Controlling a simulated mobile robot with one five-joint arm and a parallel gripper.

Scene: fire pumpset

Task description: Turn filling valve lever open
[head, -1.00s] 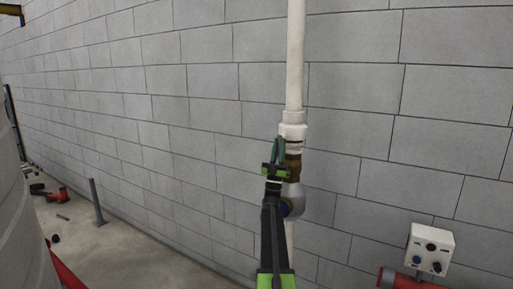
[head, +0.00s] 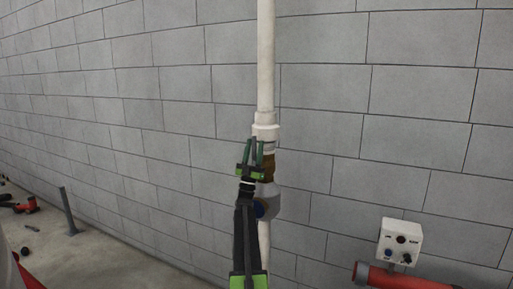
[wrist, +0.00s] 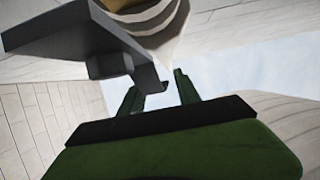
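The filling valve sits on the white vertical pipe (head: 265,60), with a brass-coloured body (head: 268,168) and a grey rounded part below it. A dark grey lever (wrist: 60,38) crosses the upper left of the wrist view, and its bent end reaches down near my fingertips. My gripper (head: 254,150) is in front of the valve and covers part of it; the lever cannot be made out in the head view. In the wrist view my gripper (wrist: 158,88) has its green fingers apart, with the lever's end close to the left finger. Contact cannot be told.
A grey block wall (head: 420,90) stands behind the pipe. A white control box (head: 400,241) and a red pipe (head: 395,277) are at lower right. A grey post (head: 68,210) and red tools (head: 27,205) are on the floor at left.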

